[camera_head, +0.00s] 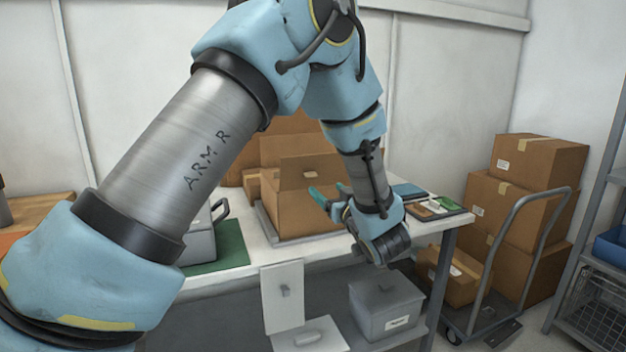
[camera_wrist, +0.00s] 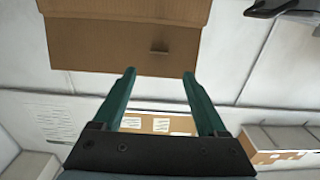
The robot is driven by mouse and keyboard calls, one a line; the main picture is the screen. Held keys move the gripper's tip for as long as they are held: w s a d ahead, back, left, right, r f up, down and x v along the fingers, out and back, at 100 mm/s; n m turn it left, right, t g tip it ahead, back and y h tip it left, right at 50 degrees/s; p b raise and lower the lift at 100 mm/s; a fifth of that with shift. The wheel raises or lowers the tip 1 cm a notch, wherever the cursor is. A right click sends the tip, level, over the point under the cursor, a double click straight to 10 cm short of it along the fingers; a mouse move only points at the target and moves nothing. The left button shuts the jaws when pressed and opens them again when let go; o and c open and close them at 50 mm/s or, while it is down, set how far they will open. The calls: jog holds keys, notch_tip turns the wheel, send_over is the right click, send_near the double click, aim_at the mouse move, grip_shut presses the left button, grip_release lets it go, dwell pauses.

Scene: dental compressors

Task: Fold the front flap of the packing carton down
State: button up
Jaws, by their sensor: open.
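The packing carton (camera_head: 292,218) is a brown cardboard box on the white table. A flap with a small tab (camera_head: 311,171) stands up from it in the head view. In the wrist view a brown cardboard panel with a small tab (camera_wrist: 120,42) fills the top, just beyond my fingertips. My gripper (camera_head: 328,191) is at the right part of the carton's near side. Its two teal fingers are apart and empty in the wrist view (camera_wrist: 160,74). I cannot tell whether a finger touches the cardboard. My arm crosses in front of the table and hides part of the scene.
A grey metal case (camera_head: 200,240) on a green mat (camera_head: 232,246) lies left of the carton. Flat items (camera_head: 430,208) lie to its right. A grey bin (camera_head: 385,305) sits on the lower shelf. A trolley (camera_head: 530,215) and stacked boxes (camera_head: 540,163) stand right.

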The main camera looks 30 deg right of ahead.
aim_at(312, 176)
jog(key=w+p, duration=0.1)
jog(key=w, duration=0.2)
jog(key=w+d+p, duration=0.1)
jog(key=w, duration=0.2)
jog(key=w+p, duration=0.1)
jog(key=w, duration=0.3)
jog(key=shift+d, duration=0.2)
grip_shut()
dwell(1.1)
